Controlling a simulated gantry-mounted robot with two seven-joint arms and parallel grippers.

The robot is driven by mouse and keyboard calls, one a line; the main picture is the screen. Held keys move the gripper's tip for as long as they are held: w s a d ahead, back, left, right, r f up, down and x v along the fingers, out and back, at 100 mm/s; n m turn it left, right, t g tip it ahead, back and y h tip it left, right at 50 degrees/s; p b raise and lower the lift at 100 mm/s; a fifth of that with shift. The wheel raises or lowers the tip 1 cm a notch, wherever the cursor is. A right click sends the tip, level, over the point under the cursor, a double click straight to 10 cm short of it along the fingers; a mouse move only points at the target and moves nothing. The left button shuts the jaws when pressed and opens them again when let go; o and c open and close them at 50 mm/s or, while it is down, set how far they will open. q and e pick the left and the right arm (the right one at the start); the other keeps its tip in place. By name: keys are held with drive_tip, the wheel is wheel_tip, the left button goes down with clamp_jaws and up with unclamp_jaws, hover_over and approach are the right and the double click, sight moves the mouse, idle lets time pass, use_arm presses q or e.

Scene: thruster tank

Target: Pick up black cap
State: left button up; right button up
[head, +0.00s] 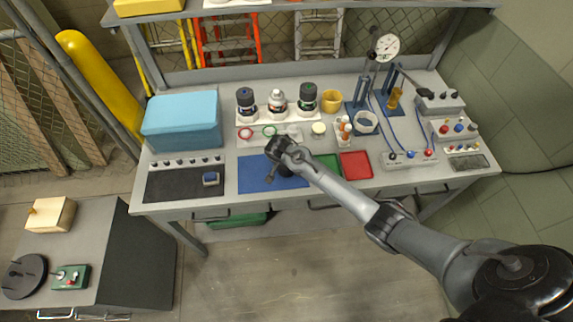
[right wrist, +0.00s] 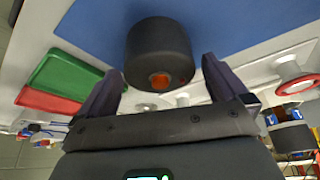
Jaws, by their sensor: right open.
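The black cap (right wrist: 158,52) shows in the right wrist view as a short dark cylinder with a small orange spot on its face. It is at the blue mat (right wrist: 85,25), which also shows in the head view (head: 255,176). My right gripper (right wrist: 160,75) is open, with one finger on each side of the cap and visible gaps between. In the head view my right gripper (head: 272,162) is over the blue mat and hides the cap, or blends with it. My left gripper is not in view.
Green (right wrist: 70,75) and red (head: 356,165) trays lie beside the blue mat. Behind are several bottles (head: 277,102) on a white rack, a yellow cup (head: 331,101) and a blue box (head: 183,120). A dark mat (head: 180,184) with a small blue item lies left.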

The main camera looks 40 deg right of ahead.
drive_tip(key=shift+w+d+f, duration=0.15)
drive_tip(key=shift+d+f, duration=0.05)
drive_tip(key=shift+f, duration=0.5)
drive_tip(key=c, duration=1)
drive_tip(key=shift+o, duration=0.2)
drive_tip(key=shift+r, duration=0.15)
